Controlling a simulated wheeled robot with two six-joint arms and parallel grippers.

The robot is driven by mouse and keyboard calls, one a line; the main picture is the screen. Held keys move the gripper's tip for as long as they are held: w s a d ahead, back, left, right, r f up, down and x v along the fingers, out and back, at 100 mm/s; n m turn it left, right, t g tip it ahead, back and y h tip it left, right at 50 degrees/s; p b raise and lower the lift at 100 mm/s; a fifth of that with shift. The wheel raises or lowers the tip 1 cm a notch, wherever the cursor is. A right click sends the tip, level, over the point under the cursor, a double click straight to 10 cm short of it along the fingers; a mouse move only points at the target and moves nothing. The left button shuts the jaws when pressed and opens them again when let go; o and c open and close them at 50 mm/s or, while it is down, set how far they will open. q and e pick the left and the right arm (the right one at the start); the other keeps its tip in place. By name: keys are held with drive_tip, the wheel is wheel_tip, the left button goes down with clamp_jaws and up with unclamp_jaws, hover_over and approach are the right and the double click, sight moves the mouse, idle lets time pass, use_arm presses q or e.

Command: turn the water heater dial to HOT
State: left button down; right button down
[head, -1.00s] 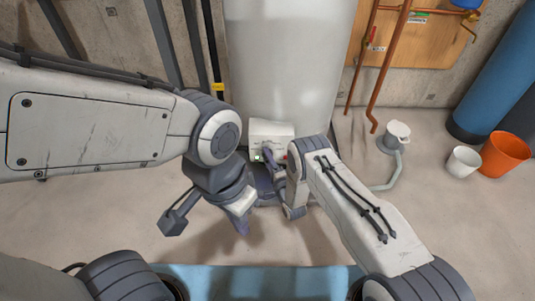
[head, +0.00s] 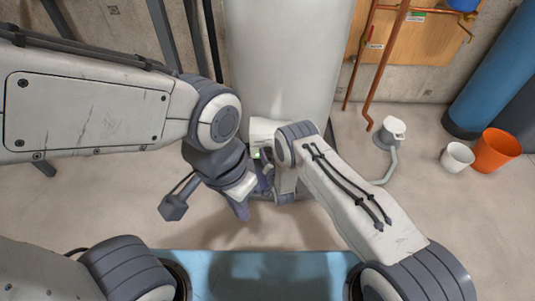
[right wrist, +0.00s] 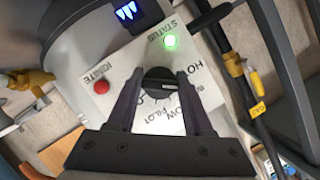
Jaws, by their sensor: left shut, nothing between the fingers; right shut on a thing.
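The water heater (head: 285,55) is a tall white tank against the wall. Its white control box (head: 262,127) is low on its front. In the right wrist view, the control panel (right wrist: 118,85) carries a black round dial (right wrist: 160,90) with lettering around it, including HOT, LOW and PILOT, partly covered by my fingers. I cannot tell which word the dial points to. My right gripper (right wrist: 158,76) is shut on the dial, one finger on each side. In the head view my right arm hides the dial. My left gripper (head: 240,208) is shut and empty, in front of the box and lower in the picture.
The panel has a red IGNITE button (right wrist: 101,87) and a lit green STATUS light (right wrist: 170,41). Blue flames (right wrist: 127,12) show in a window above. Copper pipes (head: 388,75), a white bucket (head: 457,157) and an orange bucket (head: 496,152) are at the right.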

drive_tip(key=shift+n+h, duration=0.6)
drive_tip(key=shift+n, duration=0.3)
drive_tip(key=shift+n+h, duration=0.5)
drive_tip(key=shift+n, duration=0.3)
drive_tip(key=shift+c, duration=1.6)
unclamp_jaws()
drive_tip(key=p+v, duration=0.5)
drive_tip(key=v, duration=0.5)
drive_tip(key=shift+s+r, duration=0.15)
drive_tip(key=shift+r, duration=0.15)
